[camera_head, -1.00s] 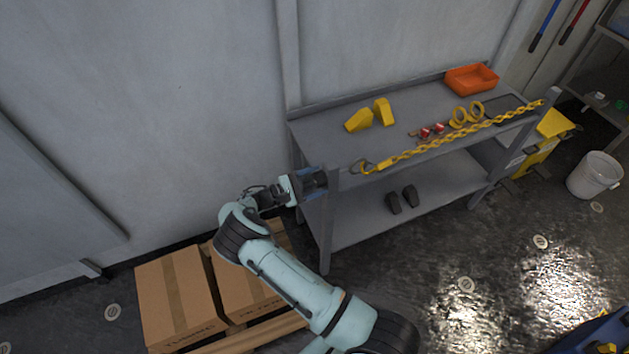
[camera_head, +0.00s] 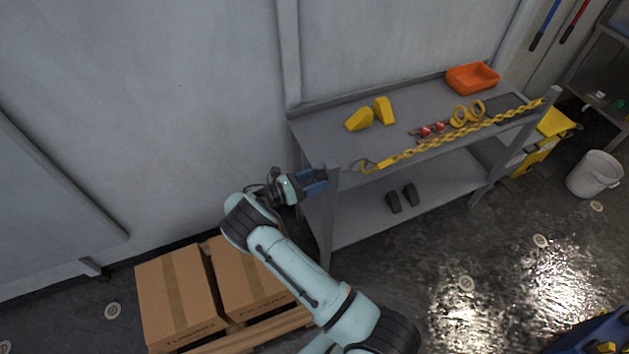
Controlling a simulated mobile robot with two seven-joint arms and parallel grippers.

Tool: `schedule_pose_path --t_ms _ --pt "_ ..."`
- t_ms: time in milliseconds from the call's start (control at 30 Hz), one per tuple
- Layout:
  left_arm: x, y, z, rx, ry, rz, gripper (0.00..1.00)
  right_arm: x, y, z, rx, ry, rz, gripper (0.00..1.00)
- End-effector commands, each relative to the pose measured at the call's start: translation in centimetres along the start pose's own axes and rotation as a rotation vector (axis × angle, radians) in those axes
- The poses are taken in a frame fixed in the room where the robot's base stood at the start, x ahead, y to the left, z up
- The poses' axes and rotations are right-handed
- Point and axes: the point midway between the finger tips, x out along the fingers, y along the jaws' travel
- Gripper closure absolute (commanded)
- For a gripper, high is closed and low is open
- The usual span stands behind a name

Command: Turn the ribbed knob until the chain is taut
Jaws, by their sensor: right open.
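The yellow chain (camera_head: 447,139) runs along the front of the grey workbench (camera_head: 345,137), from a hook near the left front post (camera_head: 331,215) to the right front post. It looks nearly straight; I cannot tell whether it is fully taut. I cannot make out the ribbed knob; the left post's outer side is partly covered by my gripper. My right gripper (camera_head: 314,184) is open, with its blue fingers pointing right at the upper part of that post. I cannot tell whether it touches anything. My left gripper is not in view.
On the benchtop are yellow wedges (camera_head: 359,119), yellow rings (camera_head: 459,116), small red-and-metal parts (camera_head: 426,132) and an orange bin (camera_head: 472,78). Dark blocks (camera_head: 393,203) lie on the lower shelf. Cardboard boxes (camera_head: 180,302) stand below my arm. A white bucket (camera_head: 594,175) stands right.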

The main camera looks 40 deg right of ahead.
Motion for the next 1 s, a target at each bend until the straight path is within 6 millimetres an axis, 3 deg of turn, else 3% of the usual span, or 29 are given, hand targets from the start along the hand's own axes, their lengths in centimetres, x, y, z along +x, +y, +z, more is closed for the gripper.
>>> schedule_pose_path --t_ms 267,400,467,633,1000 --pt "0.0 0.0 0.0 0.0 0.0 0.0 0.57 0.1 0.0 -0.1 0.003 0.0 0.0 0.3" --pt "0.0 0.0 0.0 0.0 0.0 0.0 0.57 0.1 0.0 -0.1 0.004 0.0 0.0 0.75" --pt "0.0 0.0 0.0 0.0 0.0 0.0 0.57 0.1 0.0 -0.1 0.004 0.0 0.0 0.91" --pt "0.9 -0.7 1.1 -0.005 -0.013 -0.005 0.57 0.1 -0.1 -0.4 0.098 -0.001 0.001 0.91" --pt "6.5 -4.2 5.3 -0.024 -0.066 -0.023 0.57 0.1 0.0 -0.7 0.633 -0.002 0.004 0.91"
